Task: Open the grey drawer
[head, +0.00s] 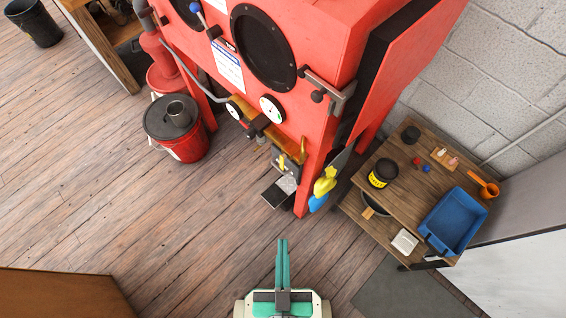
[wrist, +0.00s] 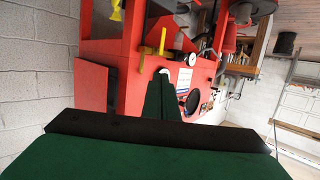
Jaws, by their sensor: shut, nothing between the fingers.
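I cannot make out a grey drawer in either view. My gripper (head: 283,242) is at the bottom middle of the head view, with its two green fingers together and nothing between them. It is over the wood floor, apart from the red cabinet and the wooden table. In the wrist view the green fingers (wrist: 163,76) point toward the red cabinet, and the dark gripper body hides the lower part of that picture.
A red blasting cabinet (head: 327,60) stands ahead, with a dark pedal (head: 279,192) low at its front. A wooden table (head: 400,200) at the right holds a blue tray (head: 452,222). A red bucket (head: 187,148) stands left.

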